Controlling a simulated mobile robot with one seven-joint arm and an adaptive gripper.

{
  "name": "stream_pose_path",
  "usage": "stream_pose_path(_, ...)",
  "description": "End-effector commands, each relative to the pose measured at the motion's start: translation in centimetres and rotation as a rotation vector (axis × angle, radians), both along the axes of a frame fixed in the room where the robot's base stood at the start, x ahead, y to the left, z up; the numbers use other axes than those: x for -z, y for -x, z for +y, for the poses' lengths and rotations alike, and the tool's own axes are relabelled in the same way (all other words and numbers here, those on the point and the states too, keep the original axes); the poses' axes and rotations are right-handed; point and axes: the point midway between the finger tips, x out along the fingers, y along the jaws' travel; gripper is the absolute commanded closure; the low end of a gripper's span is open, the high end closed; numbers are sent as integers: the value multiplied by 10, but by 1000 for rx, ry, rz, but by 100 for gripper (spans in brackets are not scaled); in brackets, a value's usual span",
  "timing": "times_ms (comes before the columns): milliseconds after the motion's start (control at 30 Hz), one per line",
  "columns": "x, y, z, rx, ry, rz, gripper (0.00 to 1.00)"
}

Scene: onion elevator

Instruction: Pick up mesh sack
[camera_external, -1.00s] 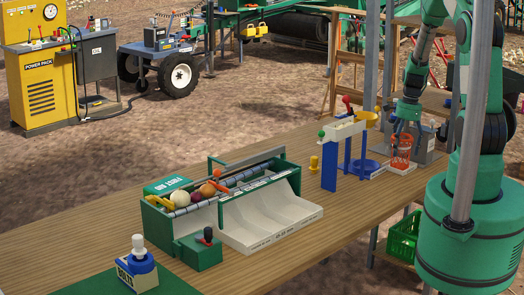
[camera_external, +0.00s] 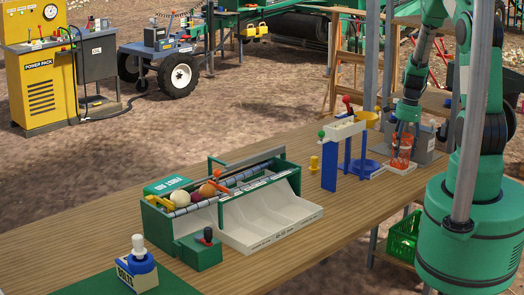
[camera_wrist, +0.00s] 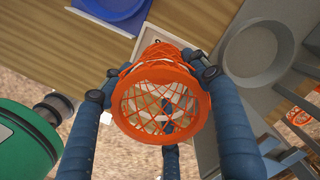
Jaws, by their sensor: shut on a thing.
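The orange mesh sack (camera_external: 400,151) stands upright on a small white base on the wooden table, at the right in the external view. In the wrist view the mesh sack (camera_wrist: 161,98) is seen from above, with its round open mouth and net visible. My gripper (camera_external: 403,136) points down over the sack from above. Its blue fingers (camera_wrist: 163,92) are on both sides of the rim, shut on the sack. The sack's lower part is partly hidden in the wrist view.
A blue and white stand with a yellow funnel (camera_external: 366,117) and a blue dish (camera_external: 361,167) are just left of the sack. A grey block with a round recess (camera_wrist: 258,52) is close on its right. A green-framed sorter (camera_external: 240,200) is farther left on the table (camera_external: 330,215).

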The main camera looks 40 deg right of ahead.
Motion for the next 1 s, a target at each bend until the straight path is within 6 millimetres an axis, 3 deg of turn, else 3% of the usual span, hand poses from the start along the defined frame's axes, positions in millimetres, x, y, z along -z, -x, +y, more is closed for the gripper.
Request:
stream_pose_path(467,-5,0,0,0,0,1,64)
stream_pose_path(767,-40,0,0,-2,2,-2,64)
stream_pose_path(1000,-40,35,26,1,0,1,64)
